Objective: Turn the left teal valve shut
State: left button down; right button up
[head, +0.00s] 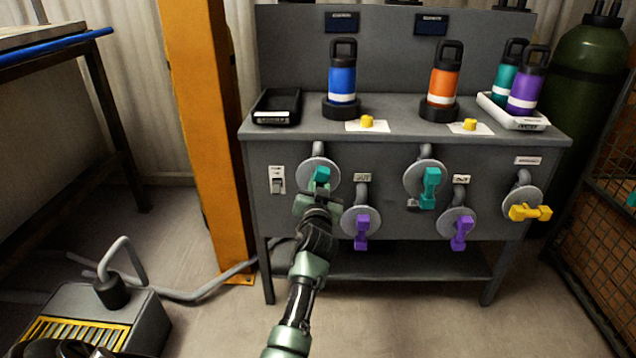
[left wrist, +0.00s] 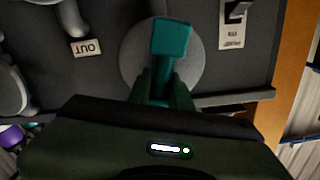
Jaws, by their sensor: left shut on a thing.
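The left teal valve (head: 322,174) is on the front panel of the grey bench, on a round grey plate (head: 330,163) below a bent pipe. My left gripper (head: 317,190) comes up from below and is shut on its handle. In the left wrist view the teal handle (left wrist: 171,42) sticks out beyond the fingers (left wrist: 165,88), in front of the round plate (left wrist: 185,65). The gripper hides part of the handle, so its exact angle is hard to tell. My right gripper is not in view.
A purple valve (head: 362,222) hangs close to the right of my gripper. Another teal valve (head: 430,188), a second purple valve (head: 462,232) and a yellow valve (head: 530,212) are further right. A switch (head: 277,180) is left. An orange post (head: 207,130) stands beside the bench.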

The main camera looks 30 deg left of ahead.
pick_arm(q)
jog(key=m, duration=0.3)
jog(key=shift+w+d+m, duration=0.15)
jog(key=shift+d+m, duration=0.05)
jog(key=shift+m, duration=0.2)
jog(key=m, duration=0.3)
jog(key=shift+w+d+f+m+p, duration=0.1)
jog(key=shift+d+m+p, duration=0.05)
jog(key=shift+m+p, duration=0.2)
jog(key=shift+m, duration=0.45)
jog(key=m, duration=0.3)
jog(key=shift+d+f+p, duration=0.1)
jog(key=shift+f+p, duration=0.15)
jog(key=shift+p, duration=0.15)
jog(key=shift+w+f+m, duration=0.1)
jog(key=shift+f+m, duration=0.1)
jog(key=shift+m, duration=1.4)
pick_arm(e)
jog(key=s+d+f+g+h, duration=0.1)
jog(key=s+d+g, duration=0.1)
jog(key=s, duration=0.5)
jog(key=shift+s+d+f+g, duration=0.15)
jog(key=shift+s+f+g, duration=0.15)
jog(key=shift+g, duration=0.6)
pick_arm(q)
jog(key=shift+p, duration=0.3)
jog(key=c, duration=1.3)
grip_release()
jog(key=shift+d+f, duration=0.1)
